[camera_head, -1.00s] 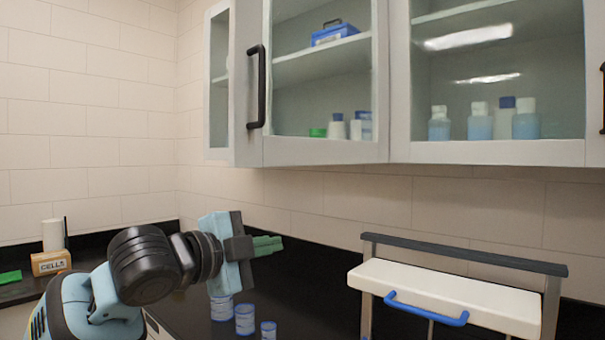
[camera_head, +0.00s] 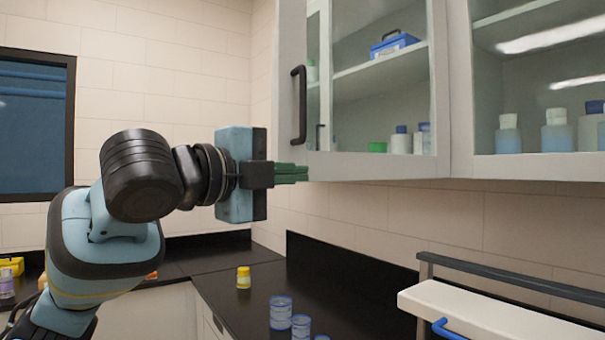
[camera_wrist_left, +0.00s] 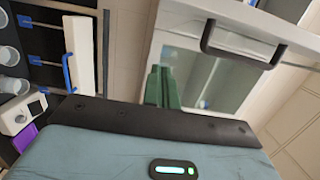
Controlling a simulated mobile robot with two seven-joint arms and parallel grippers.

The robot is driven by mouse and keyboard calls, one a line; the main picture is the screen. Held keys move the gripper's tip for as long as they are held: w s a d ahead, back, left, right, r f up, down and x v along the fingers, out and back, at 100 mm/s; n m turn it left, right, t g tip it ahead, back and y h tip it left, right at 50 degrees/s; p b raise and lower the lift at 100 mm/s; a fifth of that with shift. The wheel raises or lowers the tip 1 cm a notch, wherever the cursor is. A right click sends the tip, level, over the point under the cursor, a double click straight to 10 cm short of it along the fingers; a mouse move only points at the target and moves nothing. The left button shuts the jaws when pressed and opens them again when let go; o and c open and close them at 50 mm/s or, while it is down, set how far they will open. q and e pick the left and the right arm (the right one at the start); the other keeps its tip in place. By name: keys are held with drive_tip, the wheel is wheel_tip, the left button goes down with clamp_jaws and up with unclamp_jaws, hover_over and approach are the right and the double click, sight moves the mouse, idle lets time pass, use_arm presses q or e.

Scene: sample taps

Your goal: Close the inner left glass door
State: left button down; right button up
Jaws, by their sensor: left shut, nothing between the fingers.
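The inner left glass door (camera_head: 375,165) has a pale frame and a black bar handle (camera_head: 299,105) on its left stile. It appears to stand ajar, hinged at its right; another dark handle shows through its glass. In the left wrist view its frame and handle (camera_wrist_left: 240,45) lie ahead of the fingers. My left gripper (camera_head: 305,174) has green fingers, shut and empty, by the door's lower left corner below the handle. Its fingers also show in the left wrist view (camera_wrist_left: 160,88). I cannot tell whether they touch the door. My right gripper is not in view.
A neighbouring glass cabinet (camera_head: 460,120) holds several bottles. Below are a dark counter (camera_head: 240,290) with blue-lidded jars (camera_head: 281,310) and a yellow-capped jar (camera_head: 243,277), and a white shelf (camera_head: 480,312) with a blue handle. A dark window (camera_head: 35,125) is at left.

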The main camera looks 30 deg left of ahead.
sight(320, 173)
use_arm(q)
drive_tip(key=w, duration=0.7)
drive_tip(key=w+a, duration=0.1)
drive_tip(key=w, duration=0.2)
drive_tip(key=shift+w, duration=0.3)
drive_tip(key=shift+a, duration=0.2)
